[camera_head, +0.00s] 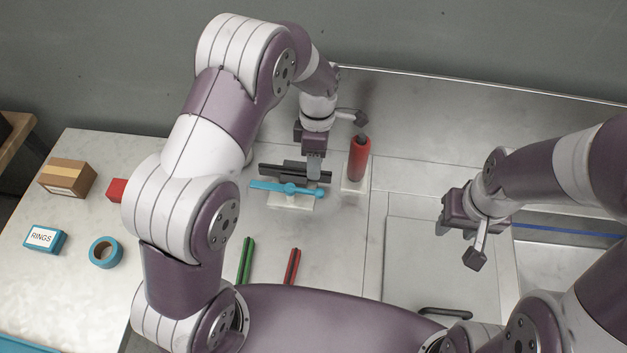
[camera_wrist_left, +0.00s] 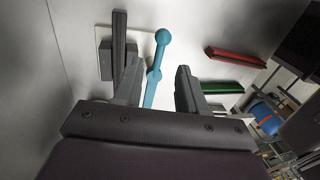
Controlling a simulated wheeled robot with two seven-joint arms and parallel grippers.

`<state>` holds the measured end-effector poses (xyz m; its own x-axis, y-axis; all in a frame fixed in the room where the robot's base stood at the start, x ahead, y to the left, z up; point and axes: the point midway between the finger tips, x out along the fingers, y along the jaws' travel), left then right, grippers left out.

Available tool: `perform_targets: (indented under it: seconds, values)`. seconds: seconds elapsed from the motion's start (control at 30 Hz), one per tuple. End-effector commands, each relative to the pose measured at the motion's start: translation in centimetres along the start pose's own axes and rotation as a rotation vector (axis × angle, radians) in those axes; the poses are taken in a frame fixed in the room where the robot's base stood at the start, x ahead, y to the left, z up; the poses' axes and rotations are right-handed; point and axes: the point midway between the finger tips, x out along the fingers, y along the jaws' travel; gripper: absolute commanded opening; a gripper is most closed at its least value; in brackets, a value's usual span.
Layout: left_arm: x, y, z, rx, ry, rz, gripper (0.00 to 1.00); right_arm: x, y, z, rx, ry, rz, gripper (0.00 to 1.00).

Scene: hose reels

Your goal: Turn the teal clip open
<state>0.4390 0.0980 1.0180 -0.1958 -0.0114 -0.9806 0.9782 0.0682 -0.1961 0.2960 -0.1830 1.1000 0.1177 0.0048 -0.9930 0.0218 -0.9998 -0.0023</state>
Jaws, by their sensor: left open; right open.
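The teal clip (camera_head: 283,188) is a long bar with a round knob, on a pale plate (camera_head: 290,202) in front of a dark block (camera_head: 290,170). My left gripper (camera_head: 314,168) points down at the right end of the clip and dark block. In the left wrist view the teal clip (camera_wrist_left: 155,68) runs between the fingers of my open left gripper (camera_wrist_left: 158,88). I cannot tell whether a finger touches it. The dark block (camera_wrist_left: 119,45) lies beside the clip there. My right gripper (camera_head: 476,242) is open and empty, above the right part of the bench.
A red cylinder (camera_head: 357,160) stands close right of my left gripper. A green bar (camera_head: 246,260) and a red bar (camera_head: 292,266) lie nearer me. At left are a cardboard box (camera_head: 68,177), a RINGS box (camera_head: 45,239) and a teal tape roll (camera_head: 105,252).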

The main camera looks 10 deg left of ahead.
Motion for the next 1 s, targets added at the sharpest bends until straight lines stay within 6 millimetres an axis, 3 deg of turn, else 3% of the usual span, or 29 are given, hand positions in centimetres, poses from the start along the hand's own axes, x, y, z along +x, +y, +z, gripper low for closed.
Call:
perform_targets:
  seconds: [0.1,0.17,0.23,0.83,0.93,1.0]
  values:
    - [-2.8,0.0,0.2,0.001,0.000,0.002,0.41,0.1,0.0,0.0,0.000,0.000,0.000,0.43]
    - [-4.6,-0.2,0.2,0.001,0.002,-0.003,0.41,-1.9,0.0,-0.2,0.000,-0.001,0.000,0.43]
    - [-5.1,-0.2,0.2,0.001,0.002,-0.003,0.41,-2.4,0.0,-0.3,0.000,0.001,0.000,0.43]
    - [-5.0,0.0,0.3,0.010,0.002,-0.002,0.41,-2.3,0.0,-0.3,0.000,0.000,0.000,0.43]
    - [-5.0,0.4,0.4,0.157,-0.001,0.020,0.41,-2.4,0.0,-0.3,0.000,0.000,0.000,0.43]
    - [-4.0,0.1,0.1,0.396,0.006,0.033,0.41,-2.3,0.0,-0.3,0.000,0.000,0.000,0.43]
